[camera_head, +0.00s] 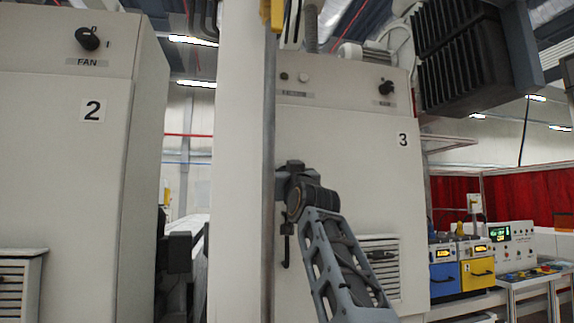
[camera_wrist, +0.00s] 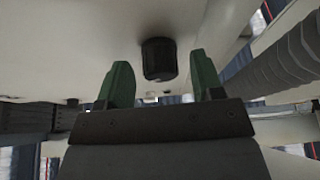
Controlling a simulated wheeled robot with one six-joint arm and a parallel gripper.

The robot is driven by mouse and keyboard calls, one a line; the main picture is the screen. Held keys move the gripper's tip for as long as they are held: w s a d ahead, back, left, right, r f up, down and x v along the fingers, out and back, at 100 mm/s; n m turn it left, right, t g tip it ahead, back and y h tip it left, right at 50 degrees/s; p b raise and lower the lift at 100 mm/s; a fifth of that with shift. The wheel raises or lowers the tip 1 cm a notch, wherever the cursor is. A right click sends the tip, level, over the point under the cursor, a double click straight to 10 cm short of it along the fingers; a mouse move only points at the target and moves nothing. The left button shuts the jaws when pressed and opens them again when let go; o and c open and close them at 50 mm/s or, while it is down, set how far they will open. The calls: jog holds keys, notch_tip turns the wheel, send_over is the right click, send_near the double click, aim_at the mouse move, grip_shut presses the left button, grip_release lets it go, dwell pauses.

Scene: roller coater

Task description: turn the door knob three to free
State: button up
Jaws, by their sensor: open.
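Cabinet three (camera_head: 350,150) is a pale cabinet marked with a "3" in the head view. In the wrist view, a black cylindrical knob (camera_wrist: 158,58) stands out from a pale surface. My gripper (camera_wrist: 162,78) is open, with one green finger on each side of the knob in the picture. The knob appears just beyond the fingertips, and I see no contact. In the head view my gripper end (camera_head: 290,178) is at the left side of cabinet three's front, and it hides that part of the door. A black handle-like part (camera_head: 286,246) shows below it.
A black switch (camera_head: 386,87) sits high on cabinet three. A pale column (camera_head: 237,180) stands close to the left of my arm. Cabinet two (camera_head: 60,170) with a FAN switch (camera_head: 88,38) is farther left. A louvred vent (camera_head: 380,265) juts out at lower right.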

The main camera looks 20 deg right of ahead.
jog(key=shift+w+r, duration=0.15)
jog(key=shift+w, duration=0.2)
jog(key=shift+c, duration=0.4)
jog(key=c, duration=0.8)
jog(key=shift+c, duration=0.2)
jog(key=shift+r+m+h+p, duration=0.15)
jog(key=shift+m+h+p, duration=0.35)
jog(key=shift+p, duration=0.5)
jog(key=shift+m, duration=0.4)
jog(key=shift+f+m+h+b, duration=0.35)
jog(key=shift+m+h+b, duration=0.3)
jog(key=shift+m, duration=0.65)
jog(key=shift+r+m+g+h+b, duration=0.1)
jog(key=shift+m+g+h+b, duration=0.35)
jog(key=shift+m, duration=0.55)
jog(key=shift+r+m+g+h+b, duration=0.1)
jog(key=shift+m+g+h+b, duration=0.25)
jog(key=shift+m, duration=0.65)
jog(key=shift+h, duration=0.25)
